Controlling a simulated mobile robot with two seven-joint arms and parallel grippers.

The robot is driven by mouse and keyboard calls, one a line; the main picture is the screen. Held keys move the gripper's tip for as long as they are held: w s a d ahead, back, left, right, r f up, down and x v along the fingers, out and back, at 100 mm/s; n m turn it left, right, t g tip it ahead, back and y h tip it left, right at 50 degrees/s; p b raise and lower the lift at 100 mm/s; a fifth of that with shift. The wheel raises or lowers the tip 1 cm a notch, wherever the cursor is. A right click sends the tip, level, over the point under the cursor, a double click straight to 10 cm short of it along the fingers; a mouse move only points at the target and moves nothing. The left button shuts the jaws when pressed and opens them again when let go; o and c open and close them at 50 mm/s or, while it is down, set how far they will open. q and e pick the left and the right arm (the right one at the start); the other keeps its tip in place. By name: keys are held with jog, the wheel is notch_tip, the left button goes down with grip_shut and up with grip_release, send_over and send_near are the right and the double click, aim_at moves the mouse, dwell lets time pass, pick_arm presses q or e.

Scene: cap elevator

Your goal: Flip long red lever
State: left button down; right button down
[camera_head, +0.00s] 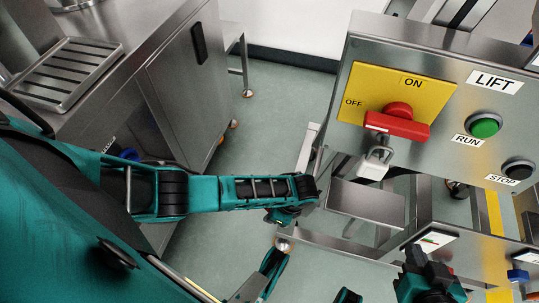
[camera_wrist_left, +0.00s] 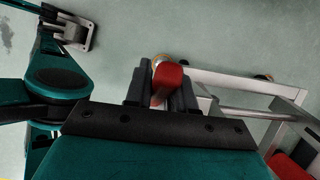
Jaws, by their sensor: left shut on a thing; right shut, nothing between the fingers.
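In the left wrist view, my left gripper (camera_wrist_left: 160,80) is shut on a red rounded bar end (camera_wrist_left: 167,83), which looks like part of the long red lever. The rest of this bar is hidden by the fingers and hand. In the head view, my left arm reaches in from the left and ends left of the control box; its fingertips cannot be made out there. My right gripper (camera_head: 427,268) is shut and empty, low in front of the steel frame, below the box.
The steel control box (camera_head: 450,75) carries a red rotary switch (camera_head: 398,124) on a yellow plate (camera_head: 361,84), with a padlock (camera_head: 375,161) hanging below. A green RUN button (camera_head: 484,125) and a black STOP button (camera_head: 519,168) sit right. A steel cabinet (camera_head: 177,85) stands left; floor lies between.

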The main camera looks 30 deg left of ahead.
pick_arm(q)
jog(key=shift+w+d+r+y, duration=0.15)
jog(key=shift+d+y, duration=0.15)
jog(key=shift+y, duration=0.25)
jog(key=shift+s+d+r+y, duration=0.15)
jog(key=shift+d+y, duration=0.1)
jog(key=shift+y, duration=0.3)
jog(key=shift+w+d+g+y+b, duration=0.1)
jog(key=shift+w+g+y+b, duration=0.05)
jog(key=shift+g+y+b, duration=0.15)
pick_arm(e)
jog(key=shift+s+f, duration=0.15)
jog(key=shift+f, duration=0.2)
pick_arm(q)
jog(key=shift+r, duration=0.1)
pick_arm(e)
jog(key=shift+a, duration=0.1)
jog(key=shift+r, duration=0.1)
pick_arm(q)
jog(key=c, duration=1)
grip_release()
jog(key=shift+c, duration=0.2)
pick_arm(e)
jog(key=shift+a, duration=0.1)
